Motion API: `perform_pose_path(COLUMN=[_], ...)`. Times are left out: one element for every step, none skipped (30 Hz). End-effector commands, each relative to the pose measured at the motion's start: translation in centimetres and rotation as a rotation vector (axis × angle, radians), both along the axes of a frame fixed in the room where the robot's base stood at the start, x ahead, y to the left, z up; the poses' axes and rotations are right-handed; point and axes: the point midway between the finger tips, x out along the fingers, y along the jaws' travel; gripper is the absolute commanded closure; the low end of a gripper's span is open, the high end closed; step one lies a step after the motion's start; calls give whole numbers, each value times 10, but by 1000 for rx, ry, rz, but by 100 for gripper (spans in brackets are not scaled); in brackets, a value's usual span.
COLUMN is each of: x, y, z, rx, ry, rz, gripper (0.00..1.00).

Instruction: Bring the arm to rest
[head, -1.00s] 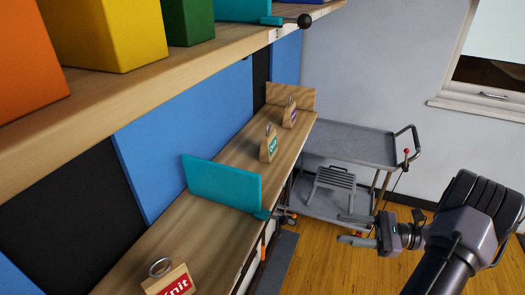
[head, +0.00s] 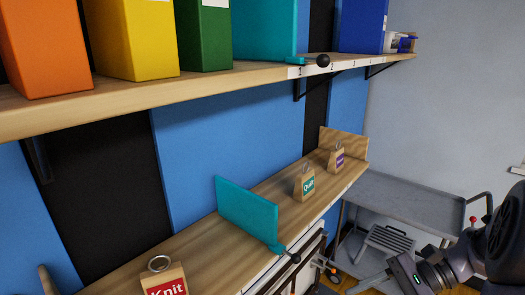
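My gripper (head: 366,287) is at the bottom right of the head view, in front of the grey cart. It points left, and its lower part is cut off by the frame edge. Its fingers stood apart with nothing between them a second ago, and I see nothing held now. My dark arm comes in from the right edge. The gripper is clear of the wooden counter (head: 205,245) and its weights.
A teal divider (head: 246,213) stands on the counter among tagged weights: Knit (head: 168,280), Quilt (head: 304,184) and a purple-labelled one (head: 336,158). An upper shelf (head: 200,92) holds coloured boxes. A grey cart (head: 415,203) stands at the right.

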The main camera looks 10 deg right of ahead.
Motion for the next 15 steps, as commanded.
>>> perform_pose_path(x=[-2,-4,-8,-13,-18,-26,-33,-40,-48,-53,-58,-63,-66,-68,-71], y=[22,36,54,68,82,101,115,126,140,148,155,163,167,171,176], z=[-2,-2,-3,-4,-5,-8,-11,-13,-16,-18,-19,-20,-20,-21,-20], rx=[-86,-145,-232,-303,-381,-492,-576,-657,-754,-818,-872,-931,-967,-995,-1023], ry=[-17,-29,-52,-76,-108,-164,-217,-278,-363,-429,-493,-576,-632,-681,-735], rz=[74,119,183,234,287,358,408,453,501,531,555,575,586,593,600], gripper=[55,55,55,55,55,55,55,55,55,55,55,55,55,55,55])
